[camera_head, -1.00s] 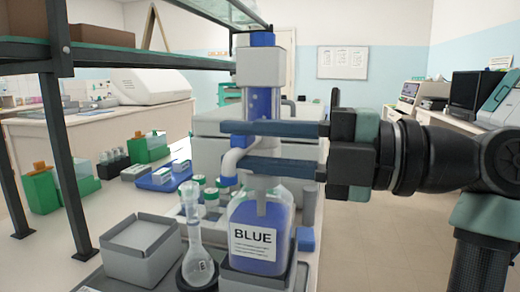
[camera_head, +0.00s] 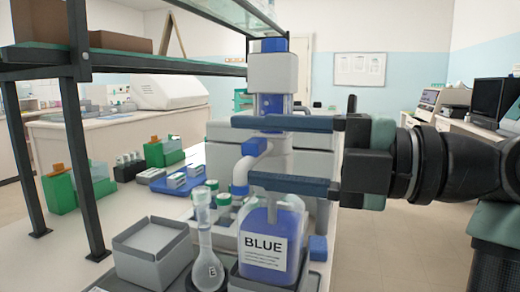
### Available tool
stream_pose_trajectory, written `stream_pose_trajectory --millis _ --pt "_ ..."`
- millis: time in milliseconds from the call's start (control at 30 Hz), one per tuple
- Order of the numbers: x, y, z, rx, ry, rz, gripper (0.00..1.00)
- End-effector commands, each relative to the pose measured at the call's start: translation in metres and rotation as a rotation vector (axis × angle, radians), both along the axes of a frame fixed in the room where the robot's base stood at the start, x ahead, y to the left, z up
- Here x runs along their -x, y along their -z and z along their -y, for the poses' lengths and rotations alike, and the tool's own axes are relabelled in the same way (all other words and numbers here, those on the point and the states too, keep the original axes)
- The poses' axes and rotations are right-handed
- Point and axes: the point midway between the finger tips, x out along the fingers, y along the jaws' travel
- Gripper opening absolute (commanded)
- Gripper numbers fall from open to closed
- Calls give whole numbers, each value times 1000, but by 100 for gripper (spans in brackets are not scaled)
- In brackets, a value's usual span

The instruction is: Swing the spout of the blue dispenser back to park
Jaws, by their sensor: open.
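The blue dispenser (camera_head: 272,248) is a bottle of blue liquid labelled BLUE, with a white and blue pump head (camera_head: 272,75) above it. Its pale curved spout (camera_head: 250,150) bends left and down to a blue tip (camera_head: 240,190), right of the flask (camera_head: 206,258). The flask stands upright left of the bottle. My gripper (camera_head: 242,151) reaches in from the right and is open, one blue finger above the other. The spout shows in the gap between the fingers; I cannot tell whether either touches it. The fingers hide parts of the pump column.
A grey tray box (camera_head: 152,275) stands left of the flask. Capped vials (camera_head: 222,203) are behind it, with a blue rack (camera_head: 180,183) farther back. A dark shelf frame (camera_head: 78,150) rises at left. Open floor lies to the right.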

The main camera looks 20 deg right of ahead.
Motion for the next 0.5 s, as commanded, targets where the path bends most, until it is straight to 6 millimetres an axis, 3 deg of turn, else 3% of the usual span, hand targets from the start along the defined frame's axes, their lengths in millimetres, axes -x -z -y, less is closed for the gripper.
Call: stream_pose_trajectory --millis 267,500 --pt "15 -1 18 -1 4 -1 58" --pt "51 -2 58 -1 4 0 58"
